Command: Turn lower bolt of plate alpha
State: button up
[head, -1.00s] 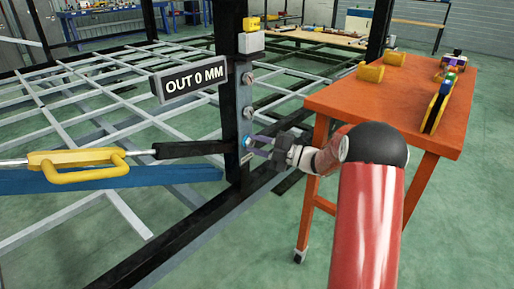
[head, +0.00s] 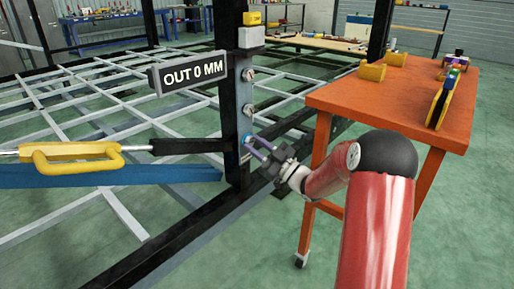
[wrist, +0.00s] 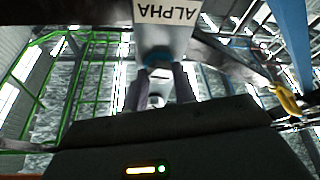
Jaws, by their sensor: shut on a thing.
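Plate alpha (head: 243,122) is a grey upright strip on a black post, with two grey bolts above a lower bolt (head: 247,140) that shows blue. My gripper (head: 256,146) reaches up to the lower bolt from the lower right, its purple fingers shut on it. In the wrist view the plate carries an upside-down ALPHA label (wrist: 166,13). The blue part of the lower bolt (wrist: 158,59) shows at the tips of my gripper (wrist: 160,75). The fingers hide part of the bolt, and its turn angle cannot be told.
A sign (head: 188,73) reads OUT 0 MM beside the post. A yellow-handled tensioner (head: 75,155) runs to the post from the left, above a blue beam (head: 110,175). Green floor lies open in front.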

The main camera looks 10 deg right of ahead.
jog(key=m+t+h, duration=0.1)
jog(key=m, duration=0.1)
jog(key=m+h, duration=0.1)
jog(key=m, duration=0.1)
jog(key=m+t, duration=0.1)
jog(key=m, duration=0.1)
jog(key=shift+s+a+f+m+t+h, duration=0.1)
jog(key=shift+s+f+m+t+h, duration=0.1)
jog(key=shift+m+t+h, duration=0.15)
jog(key=m+h, duration=0.1)
jog(key=m, duration=0.2)
jog(key=m+t+h+p, duration=0.1)
jog(key=m+h, duration=0.1)
jog(key=m, duration=0.2)
jog(key=shift+a+r+h, duration=0.1)
jog(key=shift+h, duration=0.15)
jog(key=shift+m, duration=0.25)
jog(key=o, duration=1)
jog(key=shift+r, duration=0.1)
jog(key=v, duration=0.7)
jog(key=shift+s+b, duration=0.35)
jog(key=shift+s, duration=0.05)
